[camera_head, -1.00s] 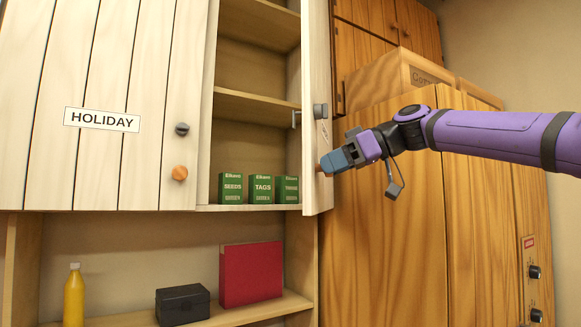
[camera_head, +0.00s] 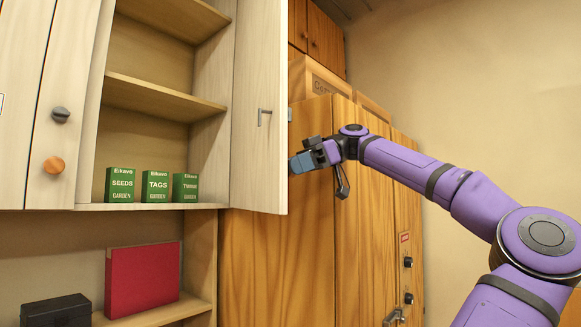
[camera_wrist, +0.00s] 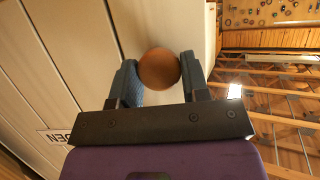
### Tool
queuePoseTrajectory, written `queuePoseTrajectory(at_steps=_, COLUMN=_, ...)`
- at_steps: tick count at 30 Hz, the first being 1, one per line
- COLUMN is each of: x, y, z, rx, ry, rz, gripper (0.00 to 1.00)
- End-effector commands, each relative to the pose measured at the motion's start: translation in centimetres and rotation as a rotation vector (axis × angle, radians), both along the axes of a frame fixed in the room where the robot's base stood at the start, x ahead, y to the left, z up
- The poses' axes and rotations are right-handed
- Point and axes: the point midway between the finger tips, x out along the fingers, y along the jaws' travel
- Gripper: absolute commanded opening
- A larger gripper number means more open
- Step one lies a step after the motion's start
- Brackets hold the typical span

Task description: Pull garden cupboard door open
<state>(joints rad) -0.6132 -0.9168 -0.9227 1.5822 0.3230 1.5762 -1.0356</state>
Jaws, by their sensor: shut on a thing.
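The garden cupboard door (camera_head: 258,165), pale wood, stands open, with its inner face and a small grey latch (camera_head: 264,117) showing in the head view. In the wrist view its planked outer face (camera_wrist: 75,60) carries a label (camera_wrist: 60,136), of which "DEN" shows. My gripper (camera_head: 292,164) is beyond the door's free edge, on its outer side. In the wrist view my gripper (camera_wrist: 159,82) is shut on a round wooden knob (camera_wrist: 159,66), one finger on each side. The knob is hidden in the head view.
Green boxes, SEEDS (camera_head: 120,185), TAGS (camera_head: 157,186) and a third (camera_head: 186,187), stand on the bottom shelf of the open cupboard. A red box (camera_head: 143,278) and a black box (camera_head: 57,311) are below. A tall wooden cabinet (camera_head: 280,260) stands behind my gripper.

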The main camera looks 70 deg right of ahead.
Motion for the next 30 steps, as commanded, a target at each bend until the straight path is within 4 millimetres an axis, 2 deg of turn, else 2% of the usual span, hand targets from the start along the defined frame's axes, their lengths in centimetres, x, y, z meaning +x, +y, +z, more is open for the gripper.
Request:
queuePoseTrajectory(at_steps=4, x=0.0, y=0.0, z=0.1, rx=0.0, ry=-0.003, rz=-0.002, gripper=0.0)
queuePoseTrajectory(at_steps=5, x=0.0, y=0.0, z=0.1, rx=0.0, ry=-0.003, rz=-0.002, gripper=0.47)
queuePoseTrajectory(at_steps=7, x=0.0, y=0.0, z=0.1, rx=0.0, ry=-0.003, rz=-0.002, gripper=0.63)
queuePoseTrajectory(at_steps=8, x=0.0, y=0.0, z=0.1, rx=0.0, ry=-0.003, rz=-0.002, gripper=0.66)
queuePoseTrajectory(at_steps=20, x=-0.5, y=-0.6, z=0.4, rx=0.001, ry=-0.004, rz=-0.002, gripper=0.66)
queuePoseTrajectory(at_steps=30, x=-4.2, y=-4.7, z=2.7, rx=0.0, ry=-0.006, rz=-0.003, gripper=0.66)
